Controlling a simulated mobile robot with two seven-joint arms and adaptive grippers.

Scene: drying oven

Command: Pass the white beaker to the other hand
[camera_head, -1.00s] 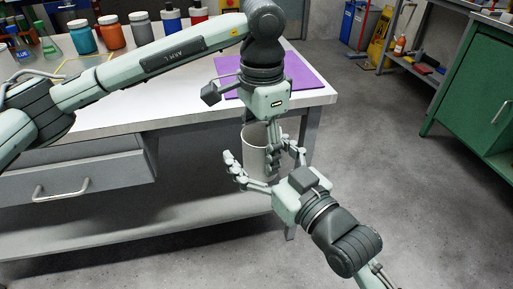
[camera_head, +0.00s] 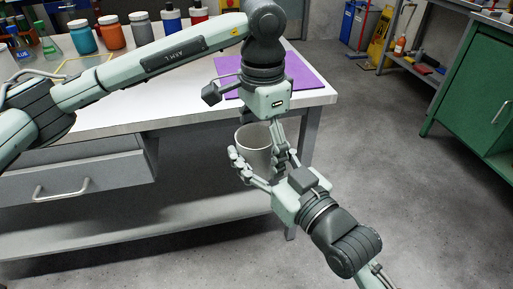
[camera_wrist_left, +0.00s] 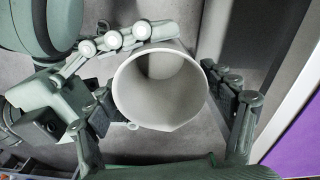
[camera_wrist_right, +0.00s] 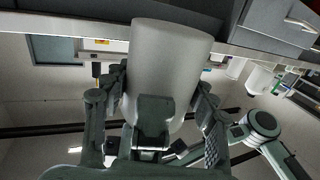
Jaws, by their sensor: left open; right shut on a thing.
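The white beaker (camera_head: 253,150) is upright in mid-air in front of the table's edge, between both grippers. My right gripper (camera_head: 259,163) reaches up from the lower right and is shut around the beaker's sides. The right wrist view shows the beaker (camera_wrist_right: 168,65) between its fingers. My left gripper (camera_head: 270,138) hangs above, pointing down, with its fingers open beside the beaker. The left wrist view looks into the empty beaker (camera_wrist_left: 160,90), with the left fingers spread on either side. One left finger is partly hidden behind the beaker in the head view.
The white table (camera_head: 130,105) with a purple mat (camera_head: 300,78) lies behind the grippers. Several jars and bottles, such as an orange jar (camera_head: 112,34), stand at its back left. A green cabinet (camera_head: 480,100) stands right. The floor between is clear.

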